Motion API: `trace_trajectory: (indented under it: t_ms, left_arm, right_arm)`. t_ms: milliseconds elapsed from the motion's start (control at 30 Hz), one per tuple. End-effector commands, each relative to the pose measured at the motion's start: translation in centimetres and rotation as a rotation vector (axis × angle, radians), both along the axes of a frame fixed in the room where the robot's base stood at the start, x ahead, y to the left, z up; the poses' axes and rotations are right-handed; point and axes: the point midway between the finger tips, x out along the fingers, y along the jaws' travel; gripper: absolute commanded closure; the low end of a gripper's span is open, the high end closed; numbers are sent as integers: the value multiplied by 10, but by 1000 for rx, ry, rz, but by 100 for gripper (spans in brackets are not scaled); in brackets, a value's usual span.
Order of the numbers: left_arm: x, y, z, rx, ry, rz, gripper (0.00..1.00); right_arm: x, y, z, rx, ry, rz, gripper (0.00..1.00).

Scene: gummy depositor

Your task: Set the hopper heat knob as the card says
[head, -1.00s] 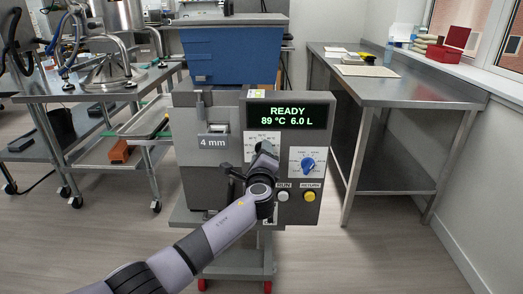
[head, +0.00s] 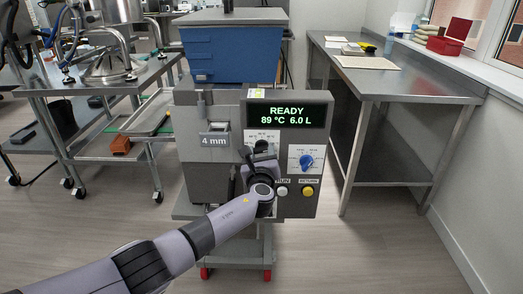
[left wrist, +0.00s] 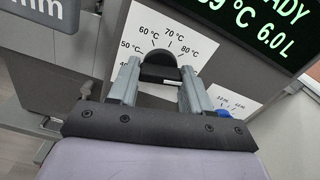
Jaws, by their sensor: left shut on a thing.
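The hopper heat knob (left wrist: 160,70) is black and sits on a white dial plate (left wrist: 174,38) marked 50, 60, 70 and 80 °C in the left wrist view. My left gripper (left wrist: 160,78) is shut on it, one finger on each side. I cannot tell which mark the knob points at. In the head view my left gripper (head: 259,158) covers the knob and the lower part of its dial. The display (head: 288,115) reads READY, 89 °C, 6.0 L. My right gripper is not in view.
A blue knob (head: 306,161) on its own dial is right of my left gripper. Below are a white RUN button (head: 282,191) and a yellow RETURN button (head: 308,192). A 4 mm plate (head: 214,141) is at left. A steel table (head: 410,82) stands at right.

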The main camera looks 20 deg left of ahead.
Motion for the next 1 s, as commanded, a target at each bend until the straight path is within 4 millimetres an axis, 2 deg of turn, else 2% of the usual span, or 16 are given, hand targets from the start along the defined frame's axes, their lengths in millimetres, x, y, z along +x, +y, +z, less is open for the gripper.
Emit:
trace_trajectory:
  t_ms: [667,700,767,1000]
  left_arm:
    - [0,0,-1,63,20,2,82]
    - [0,0,-1,63,20,2,45]
    - [0,0,-1,62,19,1,26]
    - [0,0,-1,62,19,1,26]
  right_arm:
    - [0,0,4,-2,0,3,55]
    - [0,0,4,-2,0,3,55]
    - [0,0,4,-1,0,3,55]
    - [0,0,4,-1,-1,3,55]
